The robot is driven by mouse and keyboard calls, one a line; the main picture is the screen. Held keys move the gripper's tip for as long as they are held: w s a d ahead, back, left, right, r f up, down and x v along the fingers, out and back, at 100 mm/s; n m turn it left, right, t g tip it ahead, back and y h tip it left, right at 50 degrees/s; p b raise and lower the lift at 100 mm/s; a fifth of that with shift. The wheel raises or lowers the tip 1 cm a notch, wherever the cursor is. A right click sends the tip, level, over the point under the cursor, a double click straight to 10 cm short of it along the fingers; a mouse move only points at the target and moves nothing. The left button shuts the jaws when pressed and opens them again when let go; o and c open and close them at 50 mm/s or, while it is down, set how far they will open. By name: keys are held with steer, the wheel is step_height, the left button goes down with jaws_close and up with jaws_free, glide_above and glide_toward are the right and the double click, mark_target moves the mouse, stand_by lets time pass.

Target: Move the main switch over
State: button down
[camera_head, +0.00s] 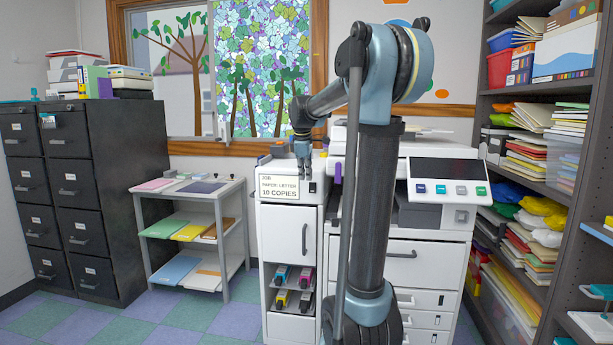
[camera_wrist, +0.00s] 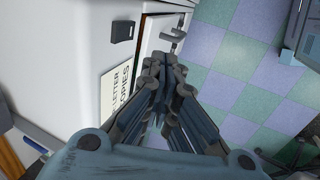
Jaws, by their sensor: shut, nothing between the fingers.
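The main switch appears to be a small dark rocker (camera_head: 312,187) on the upper front of the white copier side cabinet, right of the paper sign. It also shows in the wrist view as a dark block (camera_wrist: 122,31) on the white panel. I cannot tell which way it is set. My gripper (camera_head: 305,174) points down in front of the cabinet top, just above and left of the switch. In the wrist view my gripper (camera_wrist: 164,62) is shut and empty, apart from the switch, which lies to its upper left.
The sign reading "10 COPIES" (camera_head: 279,187) is on the cabinet front. A door handle (camera_head: 304,237) is below. A paper cart (camera_head: 224,226) stands left. Floor space shows in front of the cart.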

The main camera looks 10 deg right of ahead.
mark_target(308, 187)
steer(key=w+f, duration=0.1)
steer(key=f, duration=0.1)
steer(key=w+d+f, duration=0.1)
steer(key=w+f, duration=0.2)
steer(key=f, duration=0.2)
steer(key=shift+w+d, duration=0.2)
steer(key=shift+d, duration=0.05)
steer(key=shift+w+d, duration=0.2)
steer(key=shift+w, duration=0.55)
steer(key=shift+d, duration=0.1)
